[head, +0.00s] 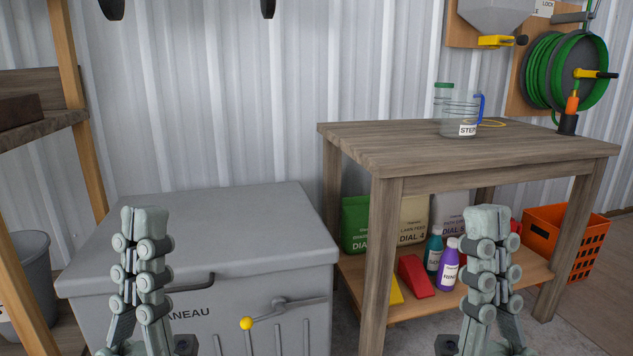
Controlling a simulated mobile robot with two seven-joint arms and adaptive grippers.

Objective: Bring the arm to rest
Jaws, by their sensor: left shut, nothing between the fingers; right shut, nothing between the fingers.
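My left gripper (145,212) points upward in front of the grey chest at the lower left. Its fingers are together and nothing shows between them. My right gripper (486,212) points upward in front of the wooden table's lower shelf. Its fingers are also together and empty. Both grippers stand at about the same height in the picture, well apart from each other. The arms behind them are mostly out of the frame at the bottom.
A grey lidded chest (230,225) stands left of a wooden table (400,146). A clear jug (458,112) with a blue handle stands on the table. Bags and bottles fill its lower shelf (420,305). An orange crate (594,240) is at right, a wooden rack (78,110) at left.

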